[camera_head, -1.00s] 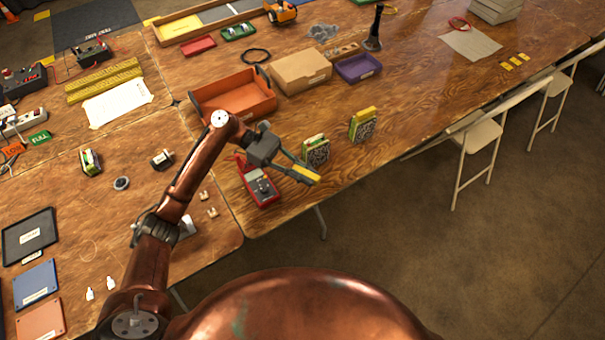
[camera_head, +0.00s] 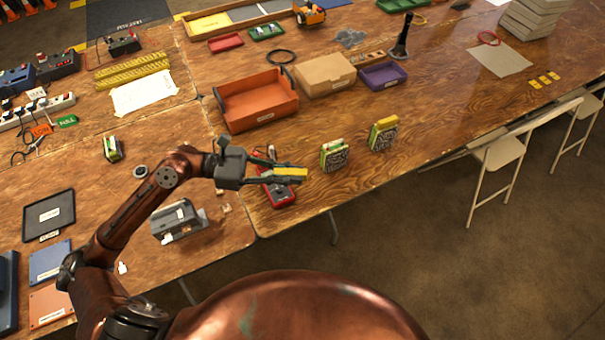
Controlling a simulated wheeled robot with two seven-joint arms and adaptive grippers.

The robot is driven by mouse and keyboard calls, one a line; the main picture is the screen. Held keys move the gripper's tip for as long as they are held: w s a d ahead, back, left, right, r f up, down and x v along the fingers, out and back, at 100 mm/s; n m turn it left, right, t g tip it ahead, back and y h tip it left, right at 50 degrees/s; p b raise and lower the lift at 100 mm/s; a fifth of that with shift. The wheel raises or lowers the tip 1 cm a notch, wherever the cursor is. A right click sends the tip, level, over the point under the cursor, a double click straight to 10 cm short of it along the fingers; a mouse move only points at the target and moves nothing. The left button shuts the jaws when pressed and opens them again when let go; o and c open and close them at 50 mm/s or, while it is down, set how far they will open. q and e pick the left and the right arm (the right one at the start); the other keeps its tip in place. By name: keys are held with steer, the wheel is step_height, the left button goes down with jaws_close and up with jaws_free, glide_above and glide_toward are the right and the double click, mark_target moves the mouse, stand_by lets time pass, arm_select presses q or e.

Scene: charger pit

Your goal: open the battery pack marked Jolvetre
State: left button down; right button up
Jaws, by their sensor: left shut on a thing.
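Two battery packs stand upright on the wooden table: a nearer green-and-white one (camera_head: 334,156) with a patterned face, and one to its right (camera_head: 383,136) with a yellow top. The nearer pack shows no such yellow top. I cannot read a name on either. My left gripper (camera_head: 291,175) is left of the nearer pack and apart from it, above a red device (camera_head: 280,194). It is shut on a yellow piece (camera_head: 291,171), similar in colour to the other pack's top. The gripper partly hides the red device. My right gripper is not in view.
An orange tray (camera_head: 262,117), a cardboard box (camera_head: 325,76) and a purple tray (camera_head: 383,76) stand behind the packs. A grey device (camera_head: 178,222) sits near the front edge, left of the gripper. Table right of the packs is clear. A folding chair (camera_head: 497,155) stands at the right.

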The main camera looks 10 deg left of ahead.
arm_select(q)
steer(key=shift+s+a+r+n+t, duration=0.4)
steer(key=shift+a+r+t, duration=0.1)
steer(key=shift+r+t, duration=0.1)
steer(key=shift+w+d+f+m+g, duration=0.15)
steer(key=shift+w+f+m+g, duration=0.15)
steer(key=shift+g, duration=0.1)
steer(key=w+d+f+m+g+y, duration=0.2)
steer(key=f+m+g, duration=0.3)
steer(key=m+g, duration=0.1)
steer(key=w+d+f+m+g+y, duration=0.3)
steer(key=f+m+g, duration=0.2)
steer(key=g, duration=0.4)
steer(key=shift+f+m+y, duration=0.25)
steer(key=shift+m+y, duration=0.05)
steer(key=shift+m, duration=0.2)
steer(key=shift+d, duration=0.1)
